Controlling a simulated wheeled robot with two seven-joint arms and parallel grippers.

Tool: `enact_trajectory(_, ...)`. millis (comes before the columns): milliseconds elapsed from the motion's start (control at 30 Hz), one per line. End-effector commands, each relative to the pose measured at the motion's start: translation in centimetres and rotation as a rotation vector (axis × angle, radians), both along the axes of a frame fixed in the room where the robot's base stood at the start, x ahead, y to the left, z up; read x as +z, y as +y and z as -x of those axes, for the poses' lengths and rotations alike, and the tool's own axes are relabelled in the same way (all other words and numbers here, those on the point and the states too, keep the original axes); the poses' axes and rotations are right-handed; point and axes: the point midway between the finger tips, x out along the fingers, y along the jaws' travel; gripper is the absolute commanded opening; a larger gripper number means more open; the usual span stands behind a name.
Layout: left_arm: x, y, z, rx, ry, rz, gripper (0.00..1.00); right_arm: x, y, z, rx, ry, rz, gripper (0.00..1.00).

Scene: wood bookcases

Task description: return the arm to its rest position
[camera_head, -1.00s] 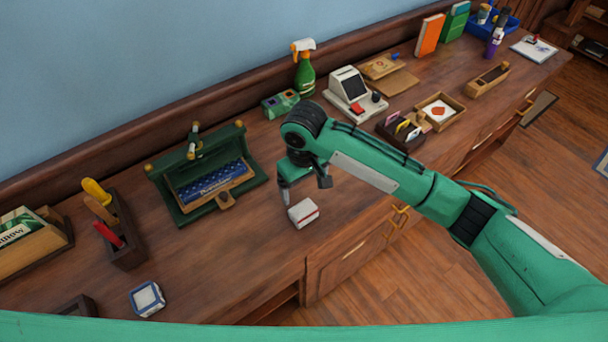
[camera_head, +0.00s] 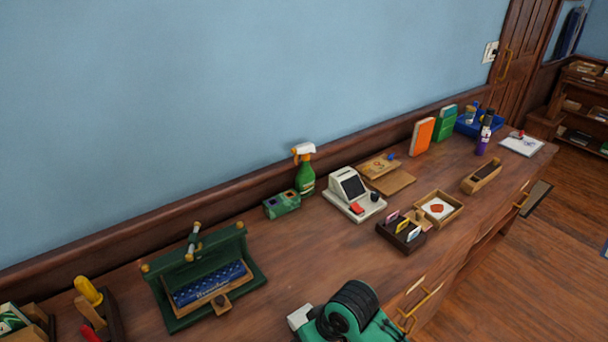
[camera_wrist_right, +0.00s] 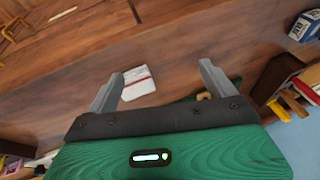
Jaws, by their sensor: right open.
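My right arm (camera_head: 350,312) shows at the bottom of the head view as a green and black joint; its gripper is hidden there. In the right wrist view the right gripper (camera_wrist_right: 160,85) is open, its two grey fingers spread wide with nothing held. A small white box with red marks (camera_wrist_right: 137,82) lies on the wooden counter beyond the fingers, apart from them. In the head view the box (camera_head: 299,317) is partly hidden beside the arm joint. My left gripper is not in view.
A green case with a blue insert (camera_head: 208,285), a spray bottle (camera_head: 305,175), a white card terminal (camera_head: 354,195) and a card holder (camera_head: 400,235) stand along the counter. A blue-and-white box (camera_wrist_right: 305,27) shows in the wrist view. Floor (camera_head: 500,270) is clear at right.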

Motion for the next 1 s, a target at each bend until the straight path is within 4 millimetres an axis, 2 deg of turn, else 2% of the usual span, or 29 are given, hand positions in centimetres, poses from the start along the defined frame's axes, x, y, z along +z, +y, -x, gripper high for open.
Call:
enact_trajectory(33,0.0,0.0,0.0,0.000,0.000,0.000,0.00,-0.4,-0.8,1.0,-0.028,-0.002,-0.015,0.87)
enact_trajectory(267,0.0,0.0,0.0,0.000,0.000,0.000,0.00,-1.9,-5.9,4.3,-0.157,-0.048,-0.015,0.87)
enact_trajectory(600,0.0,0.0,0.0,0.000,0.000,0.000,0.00,-3.1,-15.1,10.2,-0.328,-0.097,0.111,0.87)
enact_trajectory(967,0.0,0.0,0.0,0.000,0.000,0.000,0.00,-2.8,-21.5,15.0,-0.409,-0.115,0.255,0.87)
enact_trajectory(1000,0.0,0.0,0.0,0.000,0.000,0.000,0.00,-3.4,-21.8,15.0,-0.411,-0.113,0.263,0.87)
